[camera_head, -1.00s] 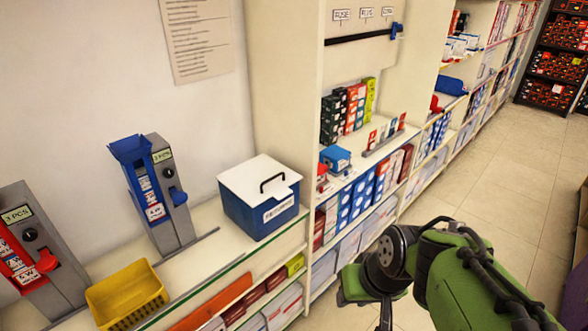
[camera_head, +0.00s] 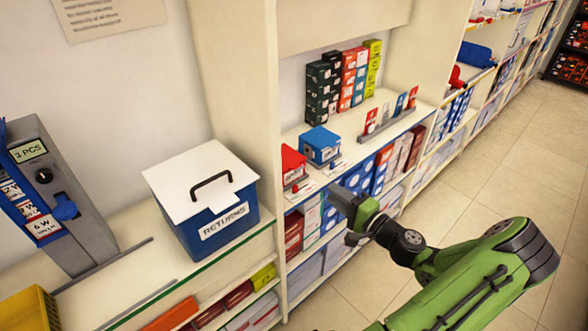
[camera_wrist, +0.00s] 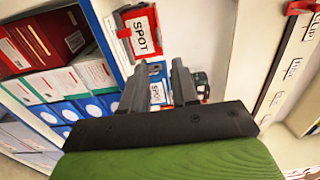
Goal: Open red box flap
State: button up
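A small red box (camera_head: 292,165) stands on the shelf against the cabinet's left side, with a white label on its front. A similar blue box (camera_head: 321,146) stands to its right. My gripper (camera_head: 340,197) is in front of the shelf, below and right of the red box and apart from it. In the wrist view the two fingers of my gripper (camera_wrist: 157,74) are spread with a gap and nothing between them. A red-edged piece with a SPOT label shows beyond them; I cannot tell whether it is the red box or its flap.
A blue returns box (camera_head: 205,215) with a white lid stands on the counter at left. Stacked cartons (camera_head: 342,76) are behind, and a rack of small cards (camera_head: 390,120) is right of the boxes. The cabinet's side panel rises close left of the red box. Open floor lies at right.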

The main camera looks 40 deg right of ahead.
jog(key=b, duration=0.2)
send_near(286, 159)
jog(key=w, duration=0.3)
jog(key=shift+w, duration=0.1)
jog(key=shift+c, duration=0.3)
jog(key=shift+a, duration=0.1)
grip_shut()
jog(key=shift+f, duration=0.1)
dwell(0.5)
